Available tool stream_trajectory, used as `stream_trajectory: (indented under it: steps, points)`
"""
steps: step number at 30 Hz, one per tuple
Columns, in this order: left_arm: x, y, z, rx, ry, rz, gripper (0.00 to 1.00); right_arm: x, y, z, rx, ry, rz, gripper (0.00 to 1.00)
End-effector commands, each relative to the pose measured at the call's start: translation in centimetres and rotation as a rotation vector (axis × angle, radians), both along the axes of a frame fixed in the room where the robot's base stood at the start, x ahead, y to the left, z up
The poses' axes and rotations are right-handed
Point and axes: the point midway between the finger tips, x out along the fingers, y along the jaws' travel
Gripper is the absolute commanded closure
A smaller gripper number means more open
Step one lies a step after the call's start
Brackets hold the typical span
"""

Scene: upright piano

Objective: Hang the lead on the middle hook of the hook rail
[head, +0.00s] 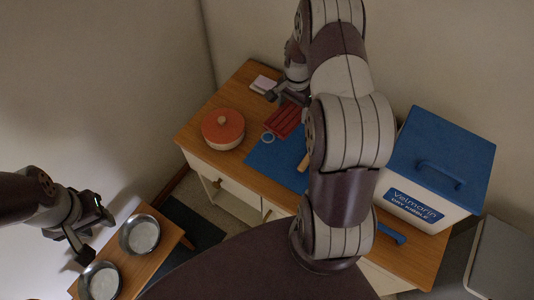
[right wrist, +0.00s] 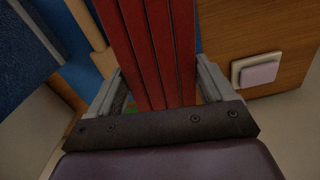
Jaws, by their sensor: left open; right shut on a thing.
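The lead, seen as several flat red strips side by side (right wrist: 150,50), is between the fingers of my right gripper (right wrist: 157,88) in the right wrist view. In the head view the red strips (head: 285,121) show just below my right gripper (head: 287,99), over the wooden cabinet top. My right gripper is shut on the lead. The lead's far end is out of frame in the wrist view. My left gripper (head: 95,238) is open and empty, above the low bowl stand at the lower left. I see no hook rail in either view.
On the cabinet top (head: 237,96) are a red-lidded pot (head: 223,128), a blue mat (head: 268,160), a pale ring (head: 267,138) and a blue-lidded bin (head: 425,165). Two metal bowls (head: 140,234) sit on the low stand (head: 163,243). My right arm hides the cabinet's middle.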

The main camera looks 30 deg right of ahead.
Motion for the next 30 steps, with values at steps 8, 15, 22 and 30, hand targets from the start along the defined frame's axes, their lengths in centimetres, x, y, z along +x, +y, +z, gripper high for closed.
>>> stream_trajectory:
  steps: [8,15,22,30]
  points:
    - [0.0,0.0,-0.3,0.000,0.000,0.000,0.57,-0.1,0.1,-5.3,0.002,0.004,0.002,0.51]
    - [0.0,0.0,0.1,0.000,0.000,0.000,0.57,-0.1,0.0,-9.1,0.001,0.003,0.002,0.51]
    - [0.0,0.0,0.0,0.000,0.000,0.000,0.57,-0.1,0.0,-9.3,0.001,0.001,0.002,0.51]
    - [0.0,0.0,-0.3,0.000,0.000,0.000,0.57,-0.1,0.1,-9.7,0.001,0.003,0.002,0.00]
